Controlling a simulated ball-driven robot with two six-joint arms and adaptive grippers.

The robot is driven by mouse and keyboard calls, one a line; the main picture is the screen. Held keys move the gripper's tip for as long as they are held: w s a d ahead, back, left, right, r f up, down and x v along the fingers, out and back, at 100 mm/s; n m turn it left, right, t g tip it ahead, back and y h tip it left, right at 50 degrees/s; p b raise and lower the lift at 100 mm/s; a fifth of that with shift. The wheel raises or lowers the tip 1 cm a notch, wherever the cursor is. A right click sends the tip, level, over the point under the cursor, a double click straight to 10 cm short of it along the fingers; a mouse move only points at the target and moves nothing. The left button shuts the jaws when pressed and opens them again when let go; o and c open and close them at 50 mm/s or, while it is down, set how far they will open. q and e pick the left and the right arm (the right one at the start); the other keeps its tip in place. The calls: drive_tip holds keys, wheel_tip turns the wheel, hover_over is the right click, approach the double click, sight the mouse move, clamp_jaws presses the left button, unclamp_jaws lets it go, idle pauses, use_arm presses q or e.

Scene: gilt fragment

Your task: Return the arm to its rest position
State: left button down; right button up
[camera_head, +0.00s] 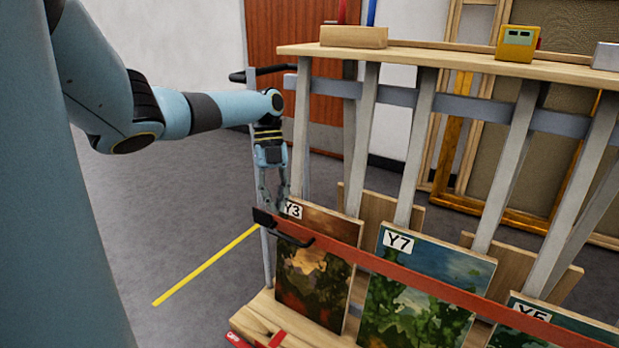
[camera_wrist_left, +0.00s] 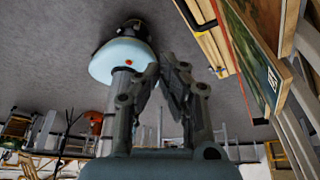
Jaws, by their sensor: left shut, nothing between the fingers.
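My left gripper (camera_head: 274,200) hangs pointing down at the left end of the painting rack, shut and empty. It is just left of the painting labelled Y3 (camera_head: 312,285), close above the black handle (camera_head: 292,238) of the red bar (camera_head: 400,268). I cannot tell whether it touches either one. In the left wrist view the two fingers of the left gripper (camera_wrist_left: 168,88) come together with nothing between them. My right gripper is in neither view.
The red bar crosses the front of the Y3, Y7 (camera_head: 420,300) and Y5 (camera_head: 560,325) paintings. The wooden top shelf (camera_head: 450,58) carries a yellow device (camera_head: 517,43) and a wooden block (camera_head: 353,37). Grey floor with a yellow line (camera_head: 205,266) lies open left of the rack.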

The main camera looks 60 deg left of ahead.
use_arm(q)
drive_tip(key=s+d+f+n+y+p, duration=0.1)
drive_tip(key=s+d+f+n, duration=0.4)
drive_tip(key=s+d+f, duration=0.65)
drive_tip(key=s+d+f+n+g+y+p, duration=0.15)
drive_tip(key=s+d+f+n, duration=0.5)
drive_tip(key=s+f, duration=0.7)
drive_tip(key=s+d+f+n+t+y+p, duration=0.15)
drive_tip(key=s+d+f+n, duration=0.25)
drive_tip(key=s+d+f, duration=0.9)
drive_tip(key=n, duration=0.1)
drive_tip(key=w+a+r+n+t, duration=0.1)
drive_tip(key=n, duration=0.1)
drive_tip(key=a+r+n+y, duration=0.1)
drive_tip(key=shift+w+a+r+n+t, duration=0.1)
drive_tip(key=shift+w+a+n+t, duration=0.2)
drive_tip(key=shift+w, duration=0.1)
